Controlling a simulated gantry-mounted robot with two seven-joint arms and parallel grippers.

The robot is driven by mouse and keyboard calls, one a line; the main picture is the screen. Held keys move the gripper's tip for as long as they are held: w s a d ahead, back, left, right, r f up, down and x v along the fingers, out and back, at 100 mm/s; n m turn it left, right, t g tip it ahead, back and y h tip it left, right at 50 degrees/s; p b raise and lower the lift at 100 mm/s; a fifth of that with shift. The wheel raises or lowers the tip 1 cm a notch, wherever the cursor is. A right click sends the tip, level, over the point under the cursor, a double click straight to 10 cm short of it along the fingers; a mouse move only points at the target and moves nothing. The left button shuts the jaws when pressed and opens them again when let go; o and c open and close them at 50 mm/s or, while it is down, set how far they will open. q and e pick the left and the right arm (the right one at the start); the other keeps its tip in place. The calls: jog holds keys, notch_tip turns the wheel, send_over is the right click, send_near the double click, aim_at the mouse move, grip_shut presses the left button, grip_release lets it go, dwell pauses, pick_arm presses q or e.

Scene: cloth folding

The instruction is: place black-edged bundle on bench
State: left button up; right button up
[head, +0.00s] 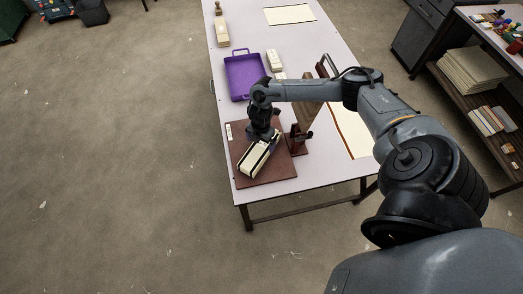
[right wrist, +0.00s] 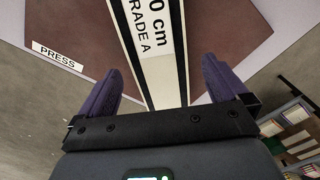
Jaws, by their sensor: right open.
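The black-edged bundle (head: 258,158) is a cream block with black long edges. It lies at a slant on a brown board (head: 283,172) at the near end of the pale bench (head: 227,113). My right gripper (head: 265,136) is open and low over the bundle's far part. In the right wrist view, the bundle (right wrist: 152,50) runs between the two purple fingers of my gripper (right wrist: 160,85), with a gap on each side. Printing on its top reads "0 cm" and "RADE A". My left gripper is in neither view.
A "PRESS" label (right wrist: 57,56) is on the board. A dark wooden stand (head: 299,140) rises just right of my gripper. A purple tray (head: 243,76), pale blocks (head: 222,34) and flat cream sheets (head: 289,14) lie farther along the bench. A shelf unit (head: 490,110) stands at right.

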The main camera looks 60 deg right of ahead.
aim_at(260, 147)
jog(key=shift+w+f+b, duration=0.15)
jog(key=shift+f+b, duration=0.2)
jog(key=shift+f, duration=2.5)
jog(key=shift+c, duration=0.3)
jog(key=c, duration=0.9)
